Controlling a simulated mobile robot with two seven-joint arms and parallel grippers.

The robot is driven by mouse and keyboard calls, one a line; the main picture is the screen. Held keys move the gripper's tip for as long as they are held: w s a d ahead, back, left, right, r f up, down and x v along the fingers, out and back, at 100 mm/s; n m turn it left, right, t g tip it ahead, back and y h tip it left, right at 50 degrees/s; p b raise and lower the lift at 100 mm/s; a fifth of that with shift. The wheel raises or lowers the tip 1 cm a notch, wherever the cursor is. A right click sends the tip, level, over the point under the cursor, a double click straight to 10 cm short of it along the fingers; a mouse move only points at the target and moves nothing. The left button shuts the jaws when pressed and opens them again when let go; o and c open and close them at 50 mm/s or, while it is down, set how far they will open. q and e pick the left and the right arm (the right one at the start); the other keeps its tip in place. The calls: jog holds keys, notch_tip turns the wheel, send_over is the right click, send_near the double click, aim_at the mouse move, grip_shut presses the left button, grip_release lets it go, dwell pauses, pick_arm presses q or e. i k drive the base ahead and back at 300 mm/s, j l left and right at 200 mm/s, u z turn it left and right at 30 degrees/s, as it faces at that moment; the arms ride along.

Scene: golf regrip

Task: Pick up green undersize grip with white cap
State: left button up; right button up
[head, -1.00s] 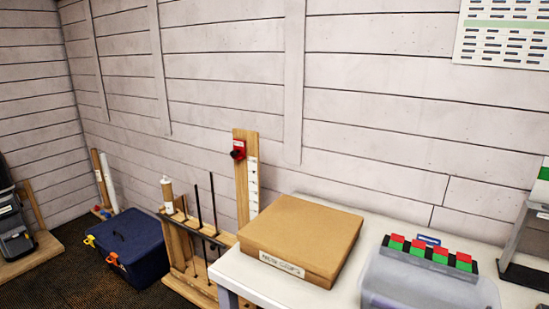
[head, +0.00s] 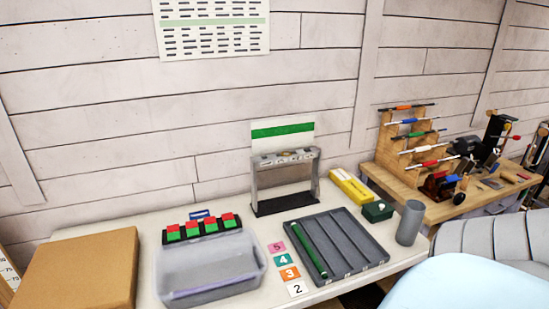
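A long dark green grip (head: 308,248) lies in the leftmost channel of a grey slotted tray (head: 350,253) on the white table. Its ends are too small to tell whether either has a white cap. The tray's other channels look empty. A wooden rack (head: 388,140) on the right bench holds several rods with coloured grips, one of them green (head: 418,136). Neither of my grippers is in view.
A cardboard box (head: 82,268) and a clear bin (head: 208,268) stand left of the tray, with numbered cards (head: 283,260) between bin and tray. A grey stand (head: 284,180) is behind it. A yellow box (head: 351,187), green box (head: 377,211) and grey cylinder (head: 409,222) are at right.

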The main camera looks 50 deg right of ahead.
aim_at(302, 239)
jog(key=z, duration=1.85)
